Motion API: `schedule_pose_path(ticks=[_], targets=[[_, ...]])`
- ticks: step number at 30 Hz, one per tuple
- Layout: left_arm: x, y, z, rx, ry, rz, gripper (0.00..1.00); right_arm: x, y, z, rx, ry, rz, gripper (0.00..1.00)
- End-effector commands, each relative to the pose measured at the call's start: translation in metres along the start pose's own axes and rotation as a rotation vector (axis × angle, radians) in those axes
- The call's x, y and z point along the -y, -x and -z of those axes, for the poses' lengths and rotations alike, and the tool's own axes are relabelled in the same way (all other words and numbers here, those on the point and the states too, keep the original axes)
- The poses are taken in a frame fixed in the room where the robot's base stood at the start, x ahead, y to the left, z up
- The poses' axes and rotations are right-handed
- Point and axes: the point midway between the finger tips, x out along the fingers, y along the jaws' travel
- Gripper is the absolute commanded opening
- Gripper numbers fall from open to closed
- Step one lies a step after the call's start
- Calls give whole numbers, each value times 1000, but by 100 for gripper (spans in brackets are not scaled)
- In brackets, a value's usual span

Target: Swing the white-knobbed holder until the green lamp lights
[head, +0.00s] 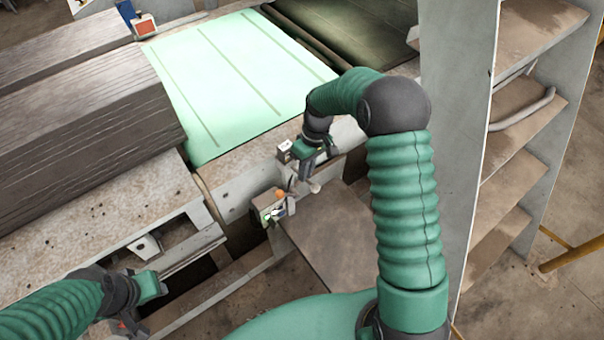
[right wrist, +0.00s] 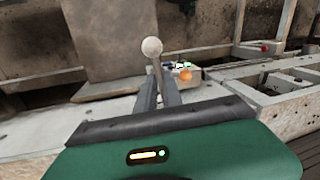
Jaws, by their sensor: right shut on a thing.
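The holder's white knob (right wrist: 152,46) stands on a thin grey stem in the right wrist view. My right gripper (right wrist: 158,88) is shut on the stem just below the knob. In the head view the right gripper (head: 306,178) is beside the bench edge, with the pale knob (head: 315,187) at its fingers. A small box (head: 267,208) left of it carries an orange dome (head: 280,194) and a small green patch. Both colours also show in the right wrist view; I cannot tell whether the green is lit. My left gripper (head: 148,287) is at lower left, its fingers unclear.
A pale green sheet (head: 225,75) lies on the line behind. Dark grooved blocks (head: 90,115) are stacked at left. A brown plate (head: 335,240) lies in front of the right gripper. A grey shelf unit (head: 520,130) stands close on the right.

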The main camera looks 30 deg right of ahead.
Motion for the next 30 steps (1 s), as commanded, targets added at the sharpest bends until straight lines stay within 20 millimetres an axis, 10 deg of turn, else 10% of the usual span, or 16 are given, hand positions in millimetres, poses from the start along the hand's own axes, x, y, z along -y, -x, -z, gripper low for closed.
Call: schedule_pose_path(ticks=[6, 12, 22, 30], targets=[[0, 0, 0, 0, 0, 0, 36, 0, -1, 0, 1, 2, -1, 0], [0, 0, 0, 0, 0, 0, 36, 0, -1, 0, 0, 1, -1, 33], [0, -2, 0, 0, 0, 0, 36, 0, 3, 0, -3, 0, -2, 33], [0, -19, -4, 0, 0, 0, 36, -2, 59, 1, -8, 0, -5, 33]])
